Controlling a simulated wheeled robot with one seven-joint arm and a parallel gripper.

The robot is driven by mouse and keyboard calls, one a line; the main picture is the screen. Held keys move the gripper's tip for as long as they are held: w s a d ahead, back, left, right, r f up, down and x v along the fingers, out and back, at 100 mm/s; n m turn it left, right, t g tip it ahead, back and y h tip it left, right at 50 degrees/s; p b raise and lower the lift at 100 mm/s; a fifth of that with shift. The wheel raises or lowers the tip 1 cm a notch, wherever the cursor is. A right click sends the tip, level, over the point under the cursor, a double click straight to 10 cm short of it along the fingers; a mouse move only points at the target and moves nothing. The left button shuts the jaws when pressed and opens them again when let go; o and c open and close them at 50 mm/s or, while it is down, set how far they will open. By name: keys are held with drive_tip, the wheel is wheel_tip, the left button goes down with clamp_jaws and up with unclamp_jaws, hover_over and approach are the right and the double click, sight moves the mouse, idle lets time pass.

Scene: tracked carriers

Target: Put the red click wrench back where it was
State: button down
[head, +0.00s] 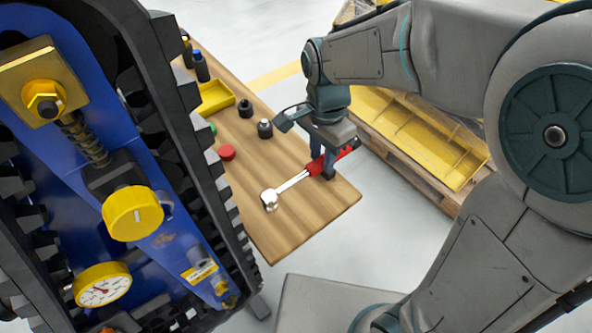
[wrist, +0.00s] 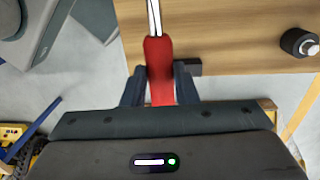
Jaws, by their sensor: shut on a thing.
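The red click wrench (head: 294,182) has a red handle and a silver shaft and head. My gripper (head: 322,168) is shut on its red handle, near the right edge of the wooden table (head: 315,212). The wrench head points left and toward the front, over the table top. In the wrist view the red handle (wrist: 159,70) is between the two fingers (wrist: 160,88), with the silver shaft running up out of the picture. I cannot tell whether the wrench touches the table or is slightly above it.
On the table are a red cap (head: 227,152), dark sockets (head: 265,128), a yellow tray (head: 214,98) and dark bottles (head: 201,67). A blue tracked carrier (head: 110,150) stands close on the left. A pallet with yellow parts (head: 420,135) is behind my arm.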

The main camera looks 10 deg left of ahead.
drive_tip(key=shift+w+a+f, duration=0.1)
drive_tip(key=shift+a+f, duration=0.6)
drive_tip(key=shift+f, duration=0.4)
drive_tip(key=shift+w+a+f, duration=0.1)
drive_tip(key=shift+a+f, duration=0.55)
drive_tip(key=shift+f, duration=0.45)
drive_tip(key=shift+a+f, duration=0.7)
drive_tip(key=shift+f, duration=0.4)
drive_tip(key=c, duration=1.1)
unclamp_jaws()
drive_tip(key=shift+c, duration=0.2)
wheel_tip(320, 180, up, 12)
drive_tip(key=s+d+n+t, duration=0.1)
drive_tip(key=s+d+n, duration=0.2)
drive_tip(key=d, duration=0.8)
drive_tip(key=s+d+n+t, duration=0.2)
drive_tip(key=s+d+n, duration=0.2)
drive_tip(key=d, duration=0.7)
drive_tip(key=shift+s+d+f+n+p, duration=0.15)
drive_tip(key=shift+d+f+n+p, duration=0.05)
drive_tip(key=shift+f+n+p, duration=0.25)
